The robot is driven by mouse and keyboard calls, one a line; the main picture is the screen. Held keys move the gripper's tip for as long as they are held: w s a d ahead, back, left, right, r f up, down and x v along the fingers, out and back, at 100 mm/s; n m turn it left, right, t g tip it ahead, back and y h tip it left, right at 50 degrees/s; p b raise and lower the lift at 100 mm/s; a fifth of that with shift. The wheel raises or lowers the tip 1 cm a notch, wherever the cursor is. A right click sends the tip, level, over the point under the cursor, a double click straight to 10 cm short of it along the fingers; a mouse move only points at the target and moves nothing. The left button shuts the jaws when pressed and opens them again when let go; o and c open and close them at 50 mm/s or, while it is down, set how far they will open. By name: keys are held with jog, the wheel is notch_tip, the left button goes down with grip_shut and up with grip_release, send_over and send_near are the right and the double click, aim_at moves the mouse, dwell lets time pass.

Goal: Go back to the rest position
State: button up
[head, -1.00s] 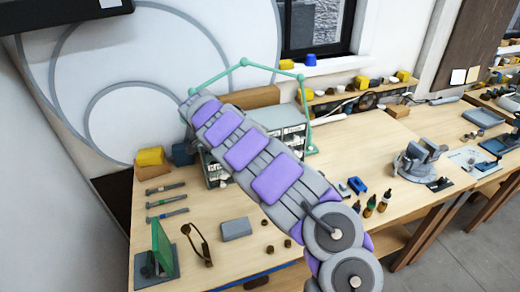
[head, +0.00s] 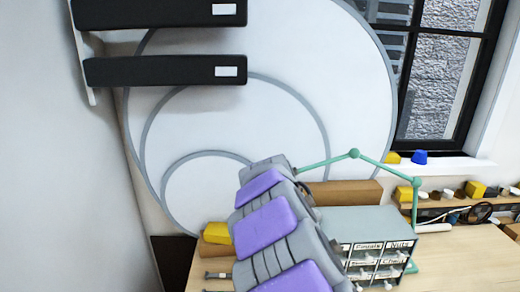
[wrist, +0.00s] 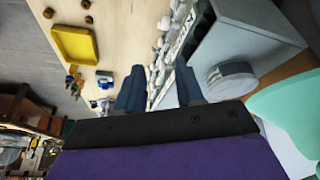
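My gripper (wrist: 160,84) shows in the wrist view as two dark blue fingers with a clear gap between them. It is open and nothing shows between the fingers. It hangs beside the grey drawer cabinet (wrist: 243,38), above the wooden workbench. In the head view my purple and grey arm reaches up toward the back wall, and my gripper's fingers are not visible there. The arm partly covers the left side of the drawer cabinet (head: 365,222).
A green jointed lamp arm (head: 353,154) arches over the cabinet. Black wall shelves (head: 165,71) hang at upper left. A yellow block (head: 216,233) sits left of my arm. A yellow tray (wrist: 76,44) lies on the bench in the wrist view. Bare bench (head: 465,262) shows at right.

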jog(key=s+d+r+n+g+y+b, duration=0.1)
jog(key=s+d, duration=0.3)
jog(key=s, duration=0.3)
jog(key=s+d+r+n+b, duration=0.1)
jog(key=s+d+n, duration=0.1)
jog(key=s+d, duration=0.35)
jog(key=s+a+f+n+y+b, duration=0.1)
jog(key=s+a+f+n, duration=0.1)
jog(key=s, duration=0.6)
jog(key=s+a+f+n+g+y+b, duration=0.1)
jog(key=s+a+f+n, duration=0.2)
jog(key=s, duration=0.6)
jog(key=s+a+f+n+g+y+b, duration=0.1)
jog(key=s+a+f+n, duration=0.1)
jog(key=s+n, duration=0.3)
jog(key=s+f, duration=0.1)
jog(key=s, duration=0.3)
jog(key=shift+a+f, duration=0.15)
jog(key=shift+f, duration=0.1)
